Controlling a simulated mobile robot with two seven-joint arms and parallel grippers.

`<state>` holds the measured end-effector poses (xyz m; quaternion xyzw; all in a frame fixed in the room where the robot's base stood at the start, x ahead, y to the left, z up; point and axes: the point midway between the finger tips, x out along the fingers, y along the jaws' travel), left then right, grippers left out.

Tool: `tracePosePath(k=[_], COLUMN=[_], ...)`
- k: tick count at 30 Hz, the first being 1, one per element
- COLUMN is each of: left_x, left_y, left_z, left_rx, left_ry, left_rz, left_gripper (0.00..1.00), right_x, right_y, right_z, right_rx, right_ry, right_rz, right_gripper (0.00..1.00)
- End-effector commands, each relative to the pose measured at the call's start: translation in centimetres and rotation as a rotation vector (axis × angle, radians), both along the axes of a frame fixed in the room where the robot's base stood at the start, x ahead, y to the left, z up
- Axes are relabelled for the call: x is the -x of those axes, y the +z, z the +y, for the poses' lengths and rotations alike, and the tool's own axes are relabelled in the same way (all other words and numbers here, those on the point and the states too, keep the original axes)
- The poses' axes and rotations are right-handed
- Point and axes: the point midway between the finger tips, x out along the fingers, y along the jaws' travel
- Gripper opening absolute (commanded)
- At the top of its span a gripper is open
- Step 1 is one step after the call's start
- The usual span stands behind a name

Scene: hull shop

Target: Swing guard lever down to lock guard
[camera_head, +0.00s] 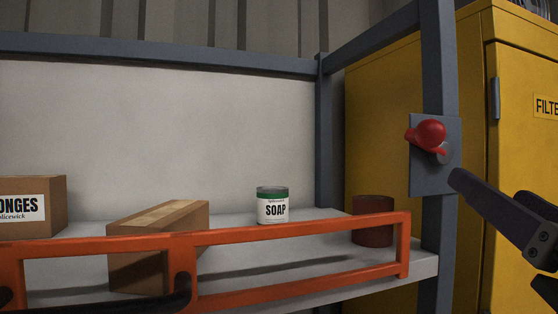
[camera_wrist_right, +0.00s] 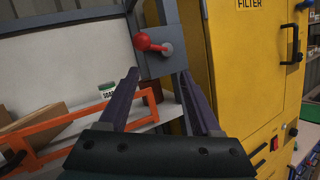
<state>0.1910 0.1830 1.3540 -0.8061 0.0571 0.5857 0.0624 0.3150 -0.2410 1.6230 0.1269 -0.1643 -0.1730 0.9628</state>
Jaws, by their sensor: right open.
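The guard lever (camera_head: 430,134) is red with a round knob. It sits on a grey plate (camera_head: 426,180) on the shelf's right post, its knob up and to the left of a silver pivot. In the right wrist view the lever (camera_wrist_right: 142,42) points left and slightly up. The orange guard (camera_head: 300,229) is a frame across the shelf front. My right gripper (camera_head: 490,188) is open and empty, to the lower right of the lever and apart from it. In the wrist view its fingers (camera_wrist_right: 160,76) straddle the area below the plate. My left gripper is not in view.
Behind the guard, the shelf (camera_head: 330,285) holds a soap can (camera_head: 272,207), a dark red container (camera_head: 373,222), a cardboard box (camera_head: 150,222) and a sponge box (camera_head: 40,190). A yellow filter cabinet (camera_head: 390,100) stands right behind the post. A black handle (camera_head: 150,302) is on the guard.

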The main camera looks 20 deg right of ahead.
Motion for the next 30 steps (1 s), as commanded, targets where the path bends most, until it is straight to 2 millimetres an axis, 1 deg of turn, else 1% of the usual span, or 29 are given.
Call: tracePosePath(k=[1,3,6,10,14,19,21,24,27,30], left_x=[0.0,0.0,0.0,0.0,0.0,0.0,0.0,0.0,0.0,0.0], left_y=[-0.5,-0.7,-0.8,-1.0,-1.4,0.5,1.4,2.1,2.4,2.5], left_z=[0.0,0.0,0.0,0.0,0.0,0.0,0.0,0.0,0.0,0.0], left_rx=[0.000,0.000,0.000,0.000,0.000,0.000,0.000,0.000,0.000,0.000], left_ry=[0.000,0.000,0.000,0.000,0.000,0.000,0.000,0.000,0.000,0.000], left_rz=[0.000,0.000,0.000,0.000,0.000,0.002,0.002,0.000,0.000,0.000], left_gripper=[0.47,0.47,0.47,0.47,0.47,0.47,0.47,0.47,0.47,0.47], right_x=[0.0,0.1,0.0,-0.7,-1.9,-4.9,-6.1,-7.3,-8.1,-8.5], right_y=[0.4,1.3,1.9,2.3,2.8,4.8,5.3,5.6,5.8,5.8], right_z=[0.8,1.6,2.1,1.8,1.5,0.5,0.1,-0.3,-0.6,-0.7], right_rx=[0.116,0.243,0.322,0.327,0.327,0.328,0.327,0.325,0.325,0.323], right_ry=[-0.003,-0.010,-0.019,-0.023,-0.021,-0.022,-0.022,-0.020,-0.021,-0.020], right_rz=[-0.002,-0.004,-0.007,-0.011,-0.012,-0.008,-0.006,-0.005,-0.004,-0.004], right_gripper=[0.65,0.65,0.65,0.65,0.65,0.65,0.65,0.65,0.65,0.65])
